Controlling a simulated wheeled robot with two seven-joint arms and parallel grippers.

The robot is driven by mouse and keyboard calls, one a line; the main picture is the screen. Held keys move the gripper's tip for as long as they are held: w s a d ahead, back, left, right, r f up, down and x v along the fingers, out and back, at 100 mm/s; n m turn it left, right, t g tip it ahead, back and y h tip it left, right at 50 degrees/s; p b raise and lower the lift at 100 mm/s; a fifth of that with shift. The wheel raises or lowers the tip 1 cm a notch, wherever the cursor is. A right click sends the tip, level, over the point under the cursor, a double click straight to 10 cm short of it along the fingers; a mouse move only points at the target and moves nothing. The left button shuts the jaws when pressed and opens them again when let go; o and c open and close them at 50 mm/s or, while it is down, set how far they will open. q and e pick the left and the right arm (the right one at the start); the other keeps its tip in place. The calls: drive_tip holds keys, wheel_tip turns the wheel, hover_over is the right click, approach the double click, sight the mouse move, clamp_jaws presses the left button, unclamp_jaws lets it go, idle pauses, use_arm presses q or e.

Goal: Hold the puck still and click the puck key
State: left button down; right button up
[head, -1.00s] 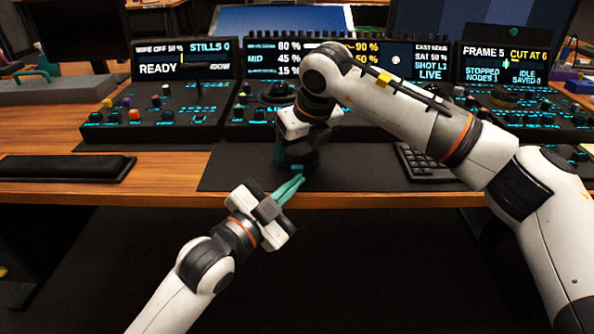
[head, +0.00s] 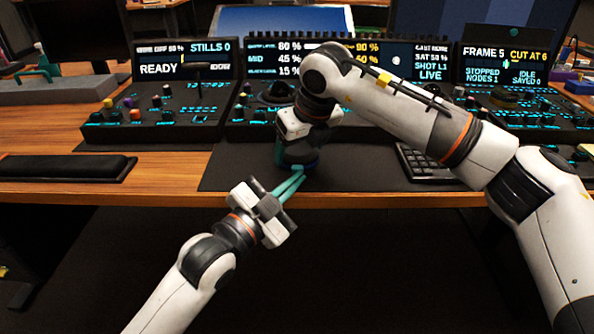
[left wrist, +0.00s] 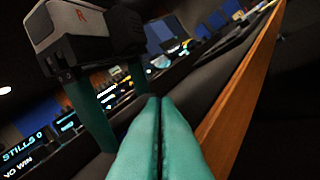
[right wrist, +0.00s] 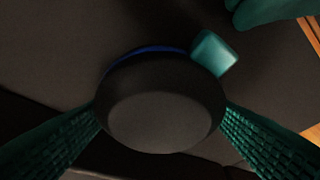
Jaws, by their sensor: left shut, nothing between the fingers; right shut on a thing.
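The puck (right wrist: 160,110) is a dark round knob with a blue ring. It sits between the two ridged teal fingers of my right gripper (right wrist: 163,128), which is shut on it. A teal puck key (right wrist: 214,53) sticks out at its rim. In the head view my right gripper (head: 296,160) hides most of the puck above the dark mat. My left gripper (head: 302,174) is shut and empty, its fingertips close beside the puck at the mat's front edge. In the right wrist view, the left fingertip (right wrist: 270,10) is apart from the key. The left wrist view shows its fingers (left wrist: 155,100) pressed together.
The dark mat (head: 235,170) lies on the wooden desk (head: 170,185). Consoles with lit screens (head: 185,65) stand behind. A keyboard (head: 425,165) is right of the grippers, partly behind my right arm. A black wrist rest (head: 65,168) lies at the left.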

use_arm(q)
drive_tip(key=shift+w+a, duration=0.1)
drive_tip(key=shift+w, duration=0.1)
use_arm(e)
drive_tip(key=shift+s+r, duration=0.1)
drive_tip(key=shift+r, duration=0.05)
use_arm(q)
drive_tip(key=shift+w+f, duration=0.1)
drive_tip(key=shift+w, duration=0.15)
use_arm(e)
drive_tip(key=shift+w, duration=0.2)
use_arm(q)
drive_tip(key=shift+w+f, duration=0.1)
drive_tip(key=shift+w, duration=0.2)
use_arm(e)
drive_tip(key=shift+s, duration=0.15)
idle(0.3)
use_arm(q)
drive_tip(key=shift+s+f, duration=0.25)
drive_tip(key=shift+s, duration=0.1)
use_arm(e)
drive_tip(key=shift+f, duration=0.2)
use_arm(q)
drive_tip(key=shift+s+f, duration=0.1)
drive_tip(key=shift+s, duration=0.45)
